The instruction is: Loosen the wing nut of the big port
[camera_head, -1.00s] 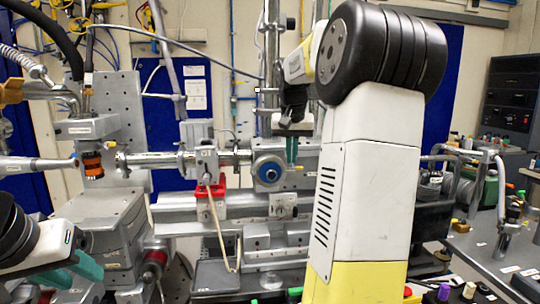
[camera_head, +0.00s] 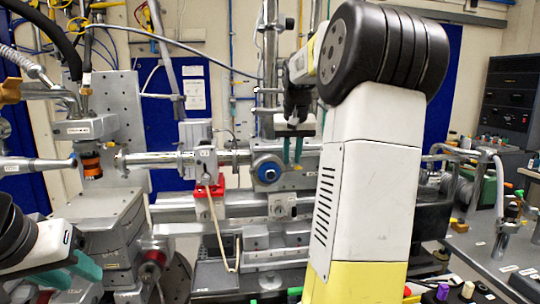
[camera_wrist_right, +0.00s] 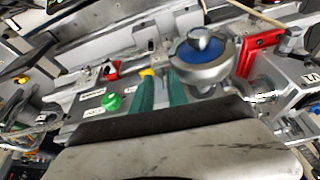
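A round metal port (camera_head: 254,164) with a blue disc (camera_head: 268,172) faces me on the beamline in the head view. In the right wrist view the blue disc (camera_wrist_right: 198,54) carries a silver knob-like piece (camera_wrist_right: 205,40); I cannot clearly make out wings on it. My right gripper (camera_head: 293,160) points down just right of the port. Its two teal fingers show a narrow gap, also in the right wrist view (camera_wrist_right: 160,85), with nothing seen between them, left of the port. My left gripper (camera_head: 75,272) is at the lower left, far from the port, its teal fingers apart and empty.
A red clamp (camera_head: 208,205) on the rail stands left of the port, and it also shows in the right wrist view (camera_wrist_right: 260,52). A green knob (camera_wrist_right: 112,102) and a yellow piece (camera_wrist_right: 148,73) lie near my right fingers. A cluttered bench (camera_head: 480,250) is at right.

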